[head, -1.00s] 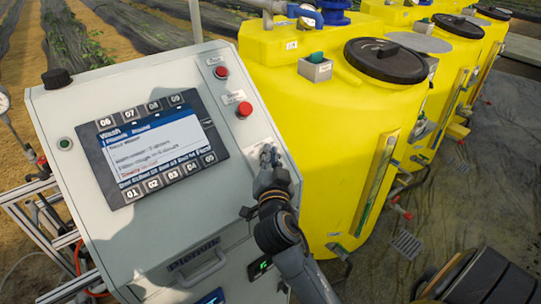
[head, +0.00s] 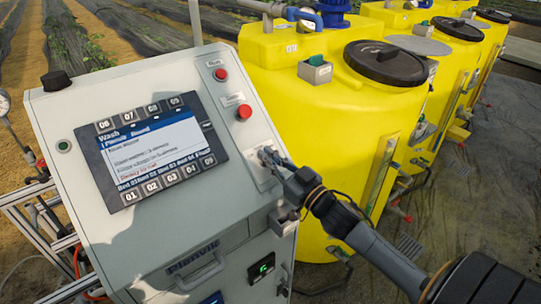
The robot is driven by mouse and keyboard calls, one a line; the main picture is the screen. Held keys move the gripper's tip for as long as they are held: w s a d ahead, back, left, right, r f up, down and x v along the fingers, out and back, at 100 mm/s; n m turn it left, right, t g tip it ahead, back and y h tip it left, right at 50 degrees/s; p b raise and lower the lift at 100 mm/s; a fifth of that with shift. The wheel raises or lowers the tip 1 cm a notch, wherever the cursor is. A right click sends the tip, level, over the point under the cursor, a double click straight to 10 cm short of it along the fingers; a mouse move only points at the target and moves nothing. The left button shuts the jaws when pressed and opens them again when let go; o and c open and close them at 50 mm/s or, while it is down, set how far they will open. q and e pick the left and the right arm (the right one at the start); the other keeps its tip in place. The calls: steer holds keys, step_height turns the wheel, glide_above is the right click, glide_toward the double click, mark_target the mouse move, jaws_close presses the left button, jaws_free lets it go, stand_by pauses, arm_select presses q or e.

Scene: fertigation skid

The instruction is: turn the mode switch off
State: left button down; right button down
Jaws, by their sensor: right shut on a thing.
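The mode switch (head: 263,158) sits on a light plate (head: 258,174) at the right edge of the grey control panel, below the two red buttons. My right gripper (head: 270,160) reaches in from the lower right and is shut on the switch. The fingers cover most of the switch, so its exact position and markings cannot be read. My left gripper is not in view.
The panel (head: 160,235) carries a lit screen (head: 153,150), an upper red button (head: 221,74) and a lower red button (head: 244,111). A handle (head: 202,273) is below. Yellow tanks (head: 320,120) stand close on the right.

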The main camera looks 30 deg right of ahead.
steer(key=n+g+y, duration=0.1)
steer(key=n+y, duration=0.1)
steer(key=n+g+y, duration=0.1)
steer(key=n+y, duration=0.2)
steer(key=shift+r+n, duration=0.15)
steer(key=shift+n, duration=0.15)
steer(key=shift+n+g+y, duration=0.9)
steer(key=shift+n, duration=0.45)
steer(key=shift+n+g+y, duration=0.9)
steer(key=shift+n, duration=0.45)
steer(key=shift+n+g, duration=0.3)
steer(key=c, duration=1.7)
jaws_free()
steer(key=shift+o, duration=1.2)
steer(key=shift+w+a+f, duration=0.15)
steer(key=shift+a+f, duration=0.05)
steer(key=shift+d, duration=0.1)
